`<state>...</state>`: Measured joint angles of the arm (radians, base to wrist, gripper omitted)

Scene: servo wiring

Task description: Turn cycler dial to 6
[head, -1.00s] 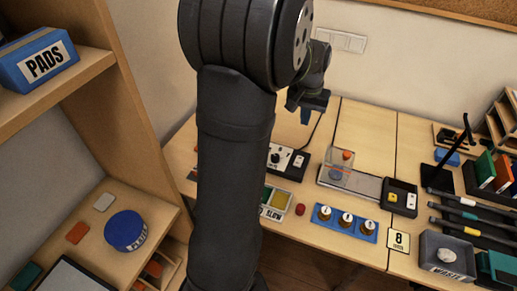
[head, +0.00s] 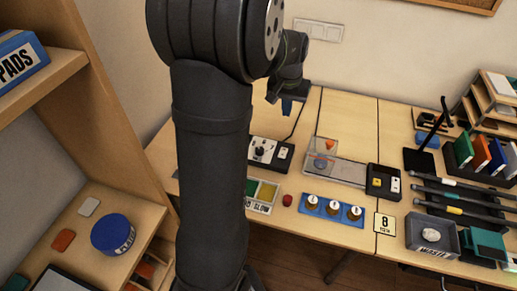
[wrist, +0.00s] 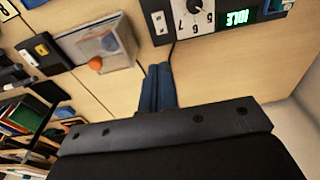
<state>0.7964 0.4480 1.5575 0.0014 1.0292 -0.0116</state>
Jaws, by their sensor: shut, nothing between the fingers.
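The cycler (head: 268,152) is a black box with a white panel on the table, right of my arm. In the wrist view its dial knob (wrist: 192,5) is cut off at the top edge. The numbers 5, 6 and 7 show around the dial, and a green display (wrist: 237,18) reads IDLE. The knob's setting cannot be read. My gripper (head: 286,110) has blue fingers and hangs above and behind the cycler. In the wrist view the fingers (wrist: 158,72) are shut and empty, over bare table, apart from the dial.
A clear box (head: 322,157) with an orange knob stands right of the cycler. A cable runs from the cycler's back. A blue tray (head: 333,209) with several round pieces lies in front. Dark racks and rods are farther right. Bare table lies behind the clear box.

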